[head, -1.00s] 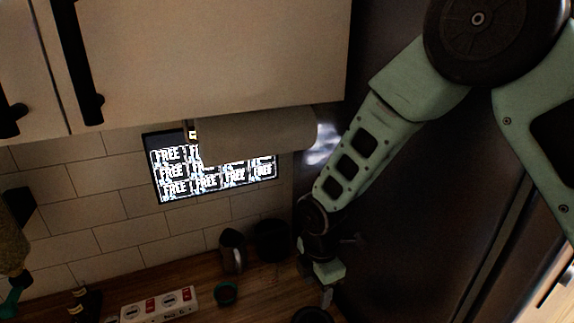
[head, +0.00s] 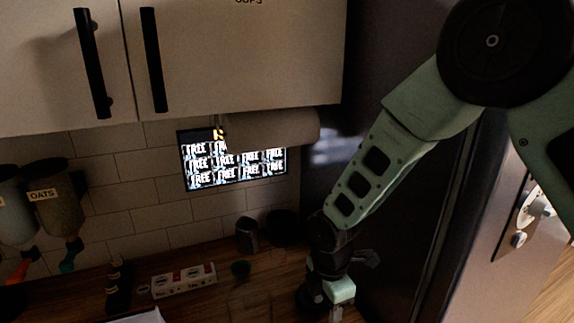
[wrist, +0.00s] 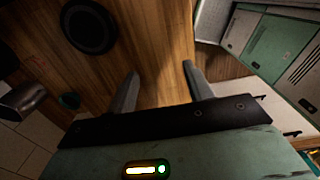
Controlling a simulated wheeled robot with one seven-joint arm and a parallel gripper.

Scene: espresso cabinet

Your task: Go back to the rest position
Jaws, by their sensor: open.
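My green arm comes down from the upper right in the head view, and my gripper (head: 337,310) hangs low at the bottom, over the wooden counter (head: 268,258). In the wrist view my gripper (wrist: 160,80) shows two grey fingers spread apart with only bare wood between them. The gripper is open and empty. Its fingertips are partly cut off at the bottom of the head view.
A white cabinet (head: 235,60) with black handles hangs above. A paper roll (head: 275,130) partly covers a lit screen (head: 205,172). A dark round object (wrist: 88,27) lies near the fingers.

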